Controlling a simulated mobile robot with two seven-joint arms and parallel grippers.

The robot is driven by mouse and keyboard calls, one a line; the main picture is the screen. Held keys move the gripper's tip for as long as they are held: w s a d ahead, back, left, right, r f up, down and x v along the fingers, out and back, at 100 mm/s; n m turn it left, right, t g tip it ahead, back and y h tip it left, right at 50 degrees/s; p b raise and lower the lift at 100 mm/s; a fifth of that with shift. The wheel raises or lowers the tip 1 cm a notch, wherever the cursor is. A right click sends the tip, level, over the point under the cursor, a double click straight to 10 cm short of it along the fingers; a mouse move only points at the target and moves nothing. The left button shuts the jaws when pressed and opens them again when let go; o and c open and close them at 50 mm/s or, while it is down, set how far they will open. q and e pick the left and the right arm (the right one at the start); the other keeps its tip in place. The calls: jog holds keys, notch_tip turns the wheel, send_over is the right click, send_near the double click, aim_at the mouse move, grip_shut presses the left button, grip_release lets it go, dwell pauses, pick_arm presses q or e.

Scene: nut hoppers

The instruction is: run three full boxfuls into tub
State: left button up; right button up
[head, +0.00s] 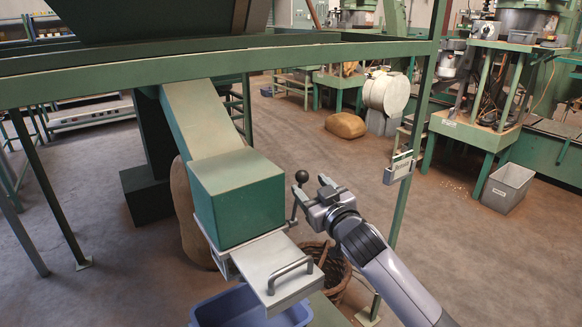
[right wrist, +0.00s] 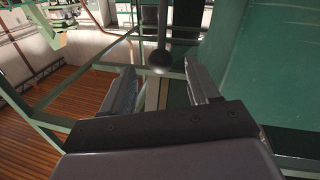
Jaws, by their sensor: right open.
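A green box (head: 238,200) sits at the lower end of a sloping chute (head: 203,118). A flat metal slide plate with a bar handle (head: 291,275) sticks out at the box's foot. A blue tub (head: 245,309) stands below, partly hidden by the plate. A lever with a black ball knob (head: 301,177) rises at the box's right side. My right gripper (head: 313,194) is open beside the lever. In the right wrist view the knob (right wrist: 160,60) shows ahead, between the two spread fingers (right wrist: 163,90); whether they touch the lever is unclear. My left gripper is out of view.
A green frame beam (head: 300,54) crosses above, and its post stands right of my right arm. A small counter-like device (head: 399,170) hangs on that post. A wicker basket (head: 334,268) stands on the floor behind the plate.

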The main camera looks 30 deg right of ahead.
aim_at(303, 179)
jog(key=shift+w+r, duration=0.1)
jog(key=shift+w, duration=0.6)
jog(key=shift+w+d, duration=0.15)
jog(key=shift+w, duration=2.6)
grip_shut()
